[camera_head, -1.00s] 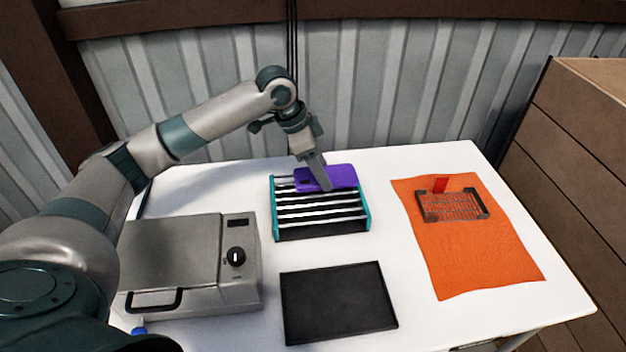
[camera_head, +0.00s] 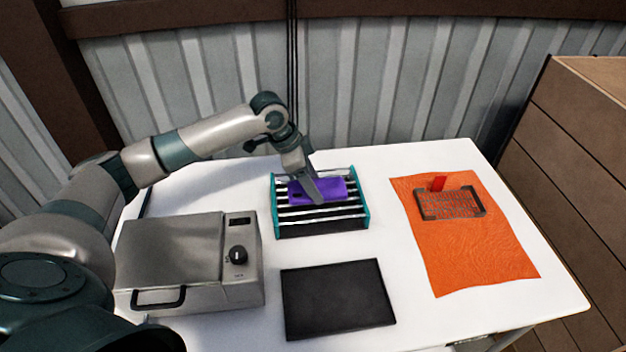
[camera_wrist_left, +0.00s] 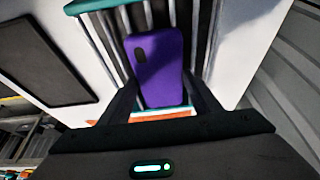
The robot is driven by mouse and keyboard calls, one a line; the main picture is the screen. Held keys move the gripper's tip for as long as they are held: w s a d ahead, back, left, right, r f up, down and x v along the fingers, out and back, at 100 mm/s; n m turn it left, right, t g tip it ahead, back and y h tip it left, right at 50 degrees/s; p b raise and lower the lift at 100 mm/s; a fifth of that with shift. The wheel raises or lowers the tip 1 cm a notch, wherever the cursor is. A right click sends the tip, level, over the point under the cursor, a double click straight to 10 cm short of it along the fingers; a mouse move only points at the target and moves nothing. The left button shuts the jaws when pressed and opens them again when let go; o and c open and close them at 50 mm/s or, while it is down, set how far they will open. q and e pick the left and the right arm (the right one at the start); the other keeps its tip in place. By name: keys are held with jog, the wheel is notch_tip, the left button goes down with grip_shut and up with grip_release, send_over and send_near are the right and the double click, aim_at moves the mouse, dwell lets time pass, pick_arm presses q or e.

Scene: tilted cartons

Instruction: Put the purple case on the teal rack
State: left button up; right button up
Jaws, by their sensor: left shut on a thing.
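The purple case (camera_head: 333,189) is at the teal rack (camera_head: 365,208), over its white bars toward the back half. My left gripper (camera_head: 318,198) is shut on the case, coming down on it from above. In the left wrist view the purple case (camera_wrist_left: 158,68) lies between the two fingers, with a dark cut-out near one end, and the rack's bars and teal end piece (camera_wrist_left: 95,5) show behind it. I cannot tell whether the case touches the bars. My right gripper is out of view.
A grey appliance (camera_head: 180,245) with a knob and handle stands left of the rack. A black mat (camera_head: 338,298) lies in front. An orange cloth (camera_head: 475,255) with a dark mesh basket (camera_head: 450,205) and a red piece (camera_head: 438,183) is at right.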

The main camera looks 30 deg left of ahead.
pick_arm(q)
jog(key=shift+f, duration=0.1)
jog(key=o, duration=1)
jog(key=shift+f, duration=0.1)
jog(key=shift+a+r, duration=0.15)
jog(key=shift+r, duration=0.4)
jog(key=b+v, duration=0.2)
jog(key=v, duration=0.9)
jog(key=shift+s, duration=0.2)
